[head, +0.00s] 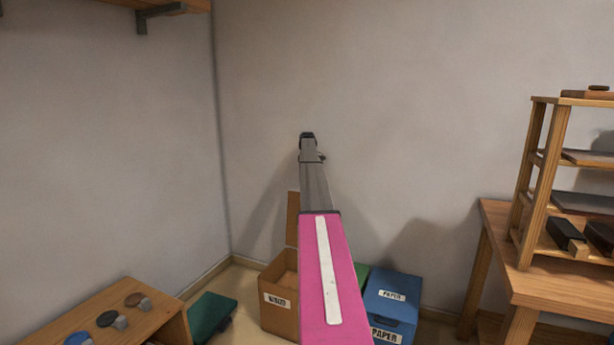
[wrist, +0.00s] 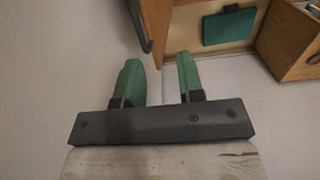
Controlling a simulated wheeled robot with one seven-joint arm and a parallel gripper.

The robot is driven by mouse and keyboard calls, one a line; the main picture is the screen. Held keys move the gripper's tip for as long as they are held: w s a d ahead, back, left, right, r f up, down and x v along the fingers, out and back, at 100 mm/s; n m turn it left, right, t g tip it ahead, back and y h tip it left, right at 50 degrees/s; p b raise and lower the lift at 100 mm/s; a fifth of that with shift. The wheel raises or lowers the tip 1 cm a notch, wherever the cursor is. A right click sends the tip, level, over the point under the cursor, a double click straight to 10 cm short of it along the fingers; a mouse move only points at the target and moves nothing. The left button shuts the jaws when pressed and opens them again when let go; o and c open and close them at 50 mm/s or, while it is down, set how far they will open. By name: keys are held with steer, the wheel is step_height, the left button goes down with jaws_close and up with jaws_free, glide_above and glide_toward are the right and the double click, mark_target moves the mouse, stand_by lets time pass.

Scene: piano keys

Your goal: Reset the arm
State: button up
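My arm stretches up and away through the middle of the head view, with a pink link nearest the camera and grey links beyond it. Its far end is small there, and my gripper's fingers cannot be made out. In the wrist view my gripper (wrist: 158,62) shows two green fingers held apart on a dark bar. The gripper touches nothing that I can see.
A cardboard box (head: 277,313) labelled WOOD and a blue PAPER bin (head: 391,300) stand by the back wall. A low wooden cabinet (head: 150,325) is at lower left, beside a dark green item (head: 213,317). A wooden table (head: 545,285) with a shelf rack (head: 540,180) stands right.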

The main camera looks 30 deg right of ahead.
steer(key=shift+f, duration=0.1)
steer(key=s+a+f+m, duration=0.1)
steer(key=s+a+f, duration=0.65)
steer(key=a, duration=0.35)
steer(key=s+a+f+m, duration=0.1)
steer(key=s+a+f, duration=0.5)
steer(key=s+a, duration=0.45)
steer(key=s+a+f+m, duration=0.2)
steer(key=s+a+f, duration=0.5)
steer(key=a, duration=0.6)
steer(key=s+a+f+m, duration=0.1)
steer(key=s+a+f, duration=0.1)
steer(key=s+a, duration=0.4)
steer(key=s+a+f+m, duration=0.1)
steer(key=s+a+f, duration=0.2)
steer(key=s+a, duration=0.4)
steer(key=s+a+f+m, duration=0.1)
steer(key=s+a, duration=0.5)
steer(key=s, duration=1.3)
steer(key=shift+a+f+m, duration=0.25)
steer(key=shift+f+m, duration=0.05)
steer(key=shift+f, duration=0.5)
